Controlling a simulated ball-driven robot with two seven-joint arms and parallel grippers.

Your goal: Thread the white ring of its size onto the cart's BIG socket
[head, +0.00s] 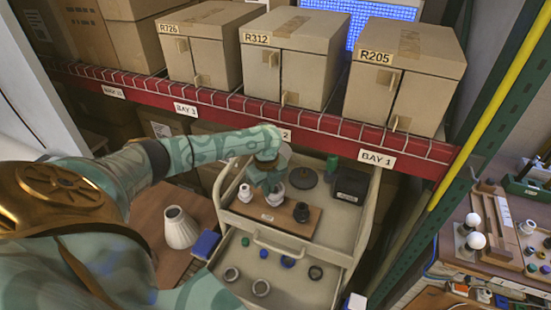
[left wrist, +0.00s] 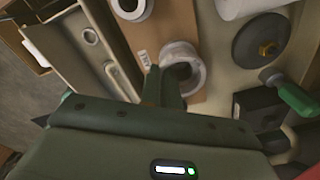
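The cart (head: 345,222) carries a brown board (head: 262,222) on its top tray. A white socket (head: 245,193) stands at the board's left end and a black one (head: 301,212) at its right end. My left gripper (head: 270,182) points down at the middle of the board. Its fingers (left wrist: 165,88) appear closed on the near wall of a white ring (left wrist: 182,66), which also shows in the head view (head: 275,196). The ring is over the middle position. Whether it rests on a socket there is hidden. My right gripper is out of view.
A grey disc (head: 303,178), a green-handled tool (head: 332,162) and a black box (head: 350,186) stand behind the board. The lower drawer (head: 285,292) holds grey rings (head: 260,287) and small coloured parts. A lampshade (head: 180,228) stands at left. The red shelf beam (head: 330,145) is close above.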

